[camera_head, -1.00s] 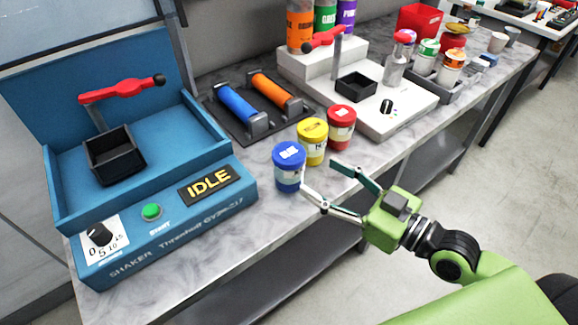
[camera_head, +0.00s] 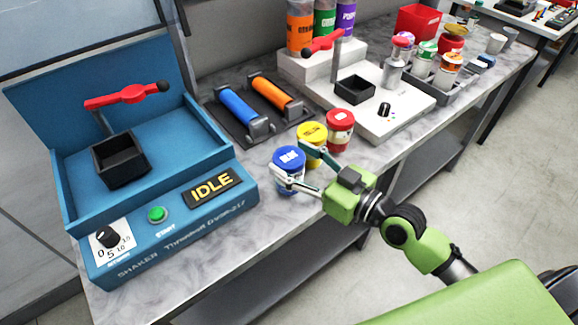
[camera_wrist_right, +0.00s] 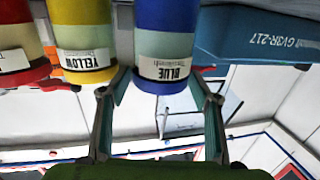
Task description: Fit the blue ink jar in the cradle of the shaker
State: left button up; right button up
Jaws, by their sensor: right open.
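The blue ink jar (camera_head: 289,160) stands upright on the marble counter, just right of the shaker. My right gripper (camera_head: 290,166) is open, with its two fingers on either side of the blue jar. The right wrist view shows the blue jar (camera_wrist_right: 166,45) between the spread fingers (camera_wrist_right: 162,88); I cannot tell whether they touch it. The shaker (camera_head: 150,225) is blue, with an IDLE display, a green start button and a dial. Its black cradle (camera_head: 119,160) is empty, with a red-handled clamp (camera_head: 127,96) raised above it. My left gripper is not in view.
A yellow jar (camera_head: 312,140) and a red jar (camera_head: 340,127) stand close behind the blue jar. A rack with blue and orange rollers (camera_head: 240,112) lies behind. A white machine (camera_head: 400,110) stands further right. The counter's front strip (camera_head: 240,240) is bare.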

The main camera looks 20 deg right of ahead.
jog(key=shift+x, duration=0.8)
jog(key=shift+s, duration=0.1)
jog(key=c, duration=1.2)
jog(key=shift+c, duration=0.8)
jog(key=shift+r, duration=0.1)
jog(key=shift+r, duration=0.65)
jog(key=s+a+r+p, duration=0.3)
jog(key=s+r+p, duration=0.8)
jog(key=s, duration=0.2)
jog(key=shift+s+a+r, duration=0.25)
jog(key=shift+a+r, duration=0.05)
jog(key=shift+a, duration=0.05)
